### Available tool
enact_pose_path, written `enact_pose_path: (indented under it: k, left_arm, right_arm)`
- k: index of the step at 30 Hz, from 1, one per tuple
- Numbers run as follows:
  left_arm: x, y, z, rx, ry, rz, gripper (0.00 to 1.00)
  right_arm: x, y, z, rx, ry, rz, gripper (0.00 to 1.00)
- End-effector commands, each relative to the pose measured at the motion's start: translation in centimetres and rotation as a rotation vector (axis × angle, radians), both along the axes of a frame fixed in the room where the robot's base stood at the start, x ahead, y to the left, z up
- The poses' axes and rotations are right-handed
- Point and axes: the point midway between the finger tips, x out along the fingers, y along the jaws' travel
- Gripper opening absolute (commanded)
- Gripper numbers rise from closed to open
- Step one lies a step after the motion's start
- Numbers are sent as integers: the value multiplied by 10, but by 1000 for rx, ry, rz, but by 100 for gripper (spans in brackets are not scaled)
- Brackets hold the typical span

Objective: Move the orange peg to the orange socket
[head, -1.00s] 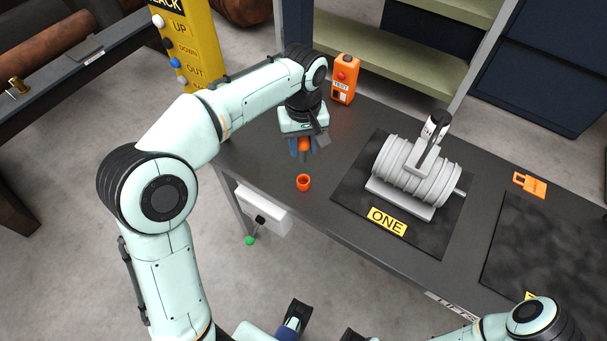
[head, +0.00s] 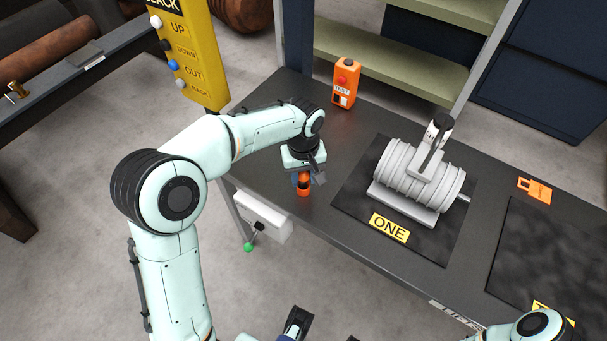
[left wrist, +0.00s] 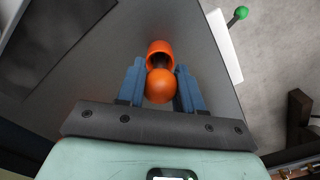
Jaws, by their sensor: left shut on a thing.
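My left gripper (head: 303,182) points down over the near left part of the dark table and is shut on the orange peg (head: 304,177). In the left wrist view the peg's round orange head (left wrist: 159,86) sits between the two blue fingers. A dark part of the peg lies toward the mouth of the orange socket (left wrist: 160,48). In the head view the socket (head: 303,191) stands on the table directly under the peg. How far the peg is inside it cannot be told. A dark and blue part at the bottom edge seems to be my right gripper (head: 297,322), mostly cut off.
A grey ribbed cylinder (head: 425,173) lies on a black mat with a yellow ONE label (head: 389,228), right of the socket. An orange test box (head: 345,82) stands behind. An orange tag (head: 535,190) lies farther right. A green-knobbed lever (head: 248,246) hangs below the table's front.

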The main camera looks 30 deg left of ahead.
Motion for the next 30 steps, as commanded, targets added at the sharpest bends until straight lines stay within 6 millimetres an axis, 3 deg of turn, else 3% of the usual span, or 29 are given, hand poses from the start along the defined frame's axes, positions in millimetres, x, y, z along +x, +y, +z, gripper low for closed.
enact_pose_path:
  k: [3,4,6,15,19,30]
  left_arm:
    - [0,0,-3,0,0,0,2]
    - [0,0,-4,0,0,0,39]
    - [0,0,-3,0,0,0,61]
    - [0,0,-2,0,-1,0,61]
    - [1,0,9,0,-4,0,61]
    - [1,0,86,-1,-5,0,61]
  right_arm:
    - [0,0,-2,0,-1,0,43]
    - [1,0,-2,0,-2,-1,43]
    - [0,0,-1,-1,-2,-1,43]
    - [0,0,-1,0,-1,0,43]
    - [-1,0,2,1,3,1,43]
    - [-5,0,14,4,22,5,43]
